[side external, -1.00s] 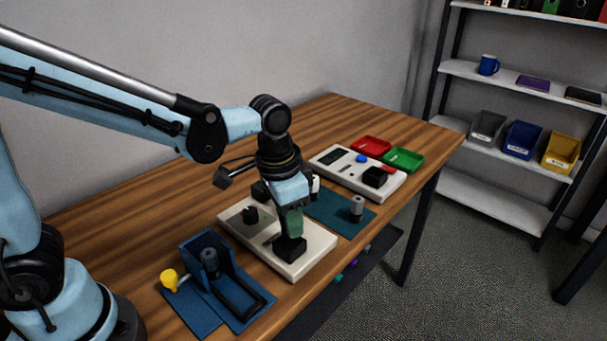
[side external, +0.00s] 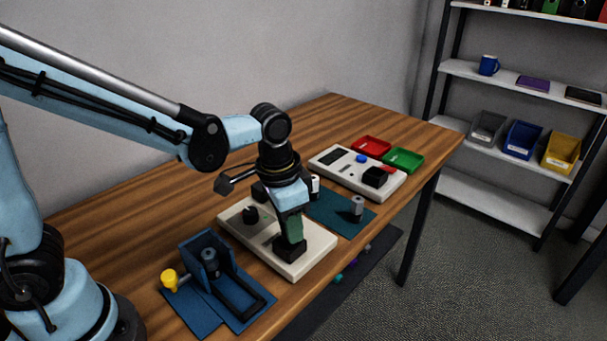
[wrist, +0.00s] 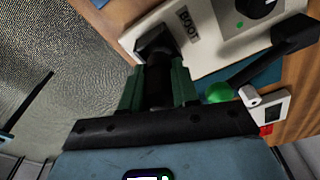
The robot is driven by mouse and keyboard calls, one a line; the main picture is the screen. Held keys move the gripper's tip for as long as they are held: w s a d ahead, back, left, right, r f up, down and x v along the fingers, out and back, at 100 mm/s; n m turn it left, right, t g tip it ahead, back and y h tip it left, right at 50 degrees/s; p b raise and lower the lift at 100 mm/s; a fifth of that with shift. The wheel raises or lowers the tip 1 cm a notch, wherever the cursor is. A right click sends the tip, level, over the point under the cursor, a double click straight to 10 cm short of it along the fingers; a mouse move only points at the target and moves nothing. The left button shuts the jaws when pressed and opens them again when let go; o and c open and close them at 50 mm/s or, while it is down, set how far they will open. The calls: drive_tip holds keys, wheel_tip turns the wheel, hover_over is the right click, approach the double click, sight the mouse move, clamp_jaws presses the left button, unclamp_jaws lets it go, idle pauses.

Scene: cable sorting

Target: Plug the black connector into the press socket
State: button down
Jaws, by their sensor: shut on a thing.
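My gripper (side external: 291,238) points down at the front right of the near white panel (side external: 237,216). Its green fingers, also in the wrist view (wrist: 155,75), are shut on the black connector (wrist: 158,84), a dark cylinder between them. The connector's far end meets a black square socket block (wrist: 157,40) beside a "BOOT" label. This block also shows below the fingers in the side view (side external: 290,253). The connector's tip is hidden, so I cannot tell how deep it sits. I cannot tell which socket is the press socket.
A blue press-like fixture (side external: 197,257) with a yellow knob (side external: 169,279) stands at the front left. A dark knob (side external: 250,214) is on the near panel. A grey cylinder (side external: 357,207) stands on a teal mat. Red (side external: 372,146) and green (side external: 403,160) trays lie farther back.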

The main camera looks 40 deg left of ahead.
drive_tip(key=shift+f, duration=0.75)
idle(0.3)
drive_tip(key=shift+c, duration=1.4)
unclamp_jaws()
drive_tip(key=shift+r, duration=0.15)
drive_tip(key=shift+r, duration=3.4)
drive_tip(key=shift+c, duration=0.5)
